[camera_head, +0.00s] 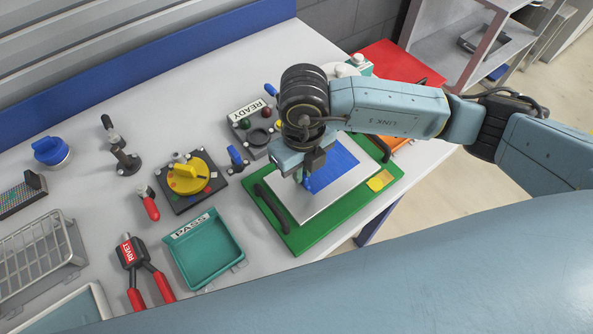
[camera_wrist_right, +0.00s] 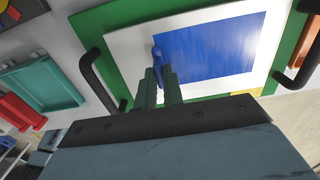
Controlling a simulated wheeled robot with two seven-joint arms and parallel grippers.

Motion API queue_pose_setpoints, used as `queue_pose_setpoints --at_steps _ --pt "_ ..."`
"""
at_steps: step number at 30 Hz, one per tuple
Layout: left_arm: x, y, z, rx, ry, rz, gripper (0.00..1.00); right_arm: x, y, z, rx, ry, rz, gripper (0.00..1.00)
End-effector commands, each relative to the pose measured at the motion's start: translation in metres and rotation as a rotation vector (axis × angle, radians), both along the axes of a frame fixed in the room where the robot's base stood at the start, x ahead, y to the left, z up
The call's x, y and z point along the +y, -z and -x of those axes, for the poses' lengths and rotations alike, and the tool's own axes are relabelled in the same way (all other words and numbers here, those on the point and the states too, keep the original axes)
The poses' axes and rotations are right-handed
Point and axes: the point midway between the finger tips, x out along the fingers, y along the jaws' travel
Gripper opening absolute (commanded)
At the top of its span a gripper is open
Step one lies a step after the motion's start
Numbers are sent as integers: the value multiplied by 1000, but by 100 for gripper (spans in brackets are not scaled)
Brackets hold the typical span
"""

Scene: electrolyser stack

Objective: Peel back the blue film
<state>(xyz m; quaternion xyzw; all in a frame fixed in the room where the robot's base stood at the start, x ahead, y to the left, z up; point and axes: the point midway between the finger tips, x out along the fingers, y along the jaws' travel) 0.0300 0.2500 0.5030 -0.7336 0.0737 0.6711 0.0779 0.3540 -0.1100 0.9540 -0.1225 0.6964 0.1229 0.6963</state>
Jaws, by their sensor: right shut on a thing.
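The blue film (camera_head: 335,166) lies on a silver-white plate (camera_head: 312,207) that sits on a green board with black handles. My right gripper (camera_head: 305,180) is over the left part of the plate, at the film's left edge. In the right wrist view the blue film (camera_wrist_right: 210,47) covers much of the plate, and a strip of it stands up at its left end between my right gripper's fingers (camera_wrist_right: 160,75). The fingers are shut on that end. The rest of the film looks flat on the plate. My left gripper is not in view.
The green board (camera_head: 300,243) has a yellow tag (camera_head: 380,181) at its right corner. A teal PASS tray (camera_head: 204,250), a yellow rotary knob (camera_head: 187,176) and a READY button box (camera_head: 250,123) stand to the left. Red-handled RIVET pliers (camera_head: 140,268) lie at the front left.

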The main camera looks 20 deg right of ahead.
Motion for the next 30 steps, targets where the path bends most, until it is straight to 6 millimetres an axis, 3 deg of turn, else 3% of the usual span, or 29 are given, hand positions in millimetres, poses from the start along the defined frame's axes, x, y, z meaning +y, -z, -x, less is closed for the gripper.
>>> queue_pose_setpoints --at_steps 15,30 --pt "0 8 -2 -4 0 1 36 -35 0 -13 -1 3 3 0" --pt "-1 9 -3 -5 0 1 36 -40 0 -15 -2 2 2 0"
